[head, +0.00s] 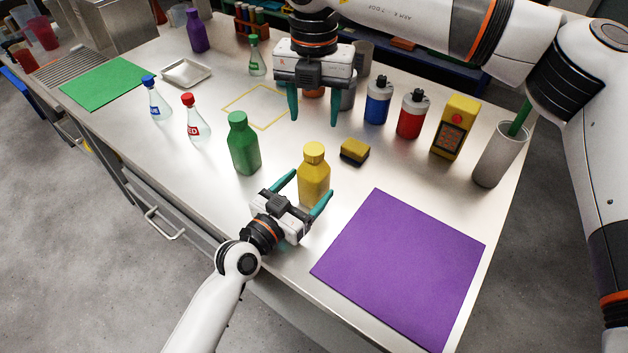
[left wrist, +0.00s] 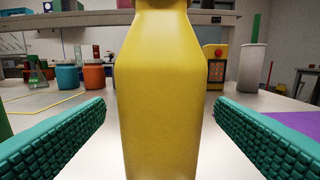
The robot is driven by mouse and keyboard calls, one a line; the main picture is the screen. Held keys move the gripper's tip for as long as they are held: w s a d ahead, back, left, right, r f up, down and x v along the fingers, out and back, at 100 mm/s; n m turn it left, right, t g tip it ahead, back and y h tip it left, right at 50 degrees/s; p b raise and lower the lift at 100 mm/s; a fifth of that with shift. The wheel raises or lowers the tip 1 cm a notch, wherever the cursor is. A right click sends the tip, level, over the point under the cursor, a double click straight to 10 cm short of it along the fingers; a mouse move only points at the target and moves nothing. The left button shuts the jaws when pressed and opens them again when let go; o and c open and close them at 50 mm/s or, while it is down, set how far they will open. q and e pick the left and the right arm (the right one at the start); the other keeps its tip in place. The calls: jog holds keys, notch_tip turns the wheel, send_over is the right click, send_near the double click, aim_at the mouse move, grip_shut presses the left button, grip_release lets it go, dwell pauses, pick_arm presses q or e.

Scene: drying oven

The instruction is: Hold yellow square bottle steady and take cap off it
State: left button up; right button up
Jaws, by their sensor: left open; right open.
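The yellow square bottle (head: 313,178) stands upright on the table with its yellow cap (head: 315,152) on top. My left gripper (head: 308,190) is open, low over the table, with its teal fingers on either side of the bottle. In the left wrist view the bottle (left wrist: 160,95) fills the middle, and gaps show between it and both fingers; its cap is out of that frame. My right gripper (head: 312,112) is open and empty, fingers pointing down, above the table behind the bottle.
A green bottle (head: 243,145) stands left of the yellow one. A yellow-black sponge (head: 354,151) lies behind it to the right. A purple mat (head: 405,265) lies at the front right. Blue (head: 377,103) and red (head: 412,115) containers stand further back.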

aim_at(305, 190)
pick_arm(q)
jog(key=shift+x, duration=1.5)
grip_shut()
pick_arm(e)
jog(key=m, duration=0.6)
jog(key=shift+m, duration=0.4)
jog(key=m, duration=0.6)
jog(key=shift+f+m, duration=0.15)
jog(key=shift+m, duration=0.25)
notch_tip(305, 190, down, 8)
jog(key=shift+r, duration=0.2)
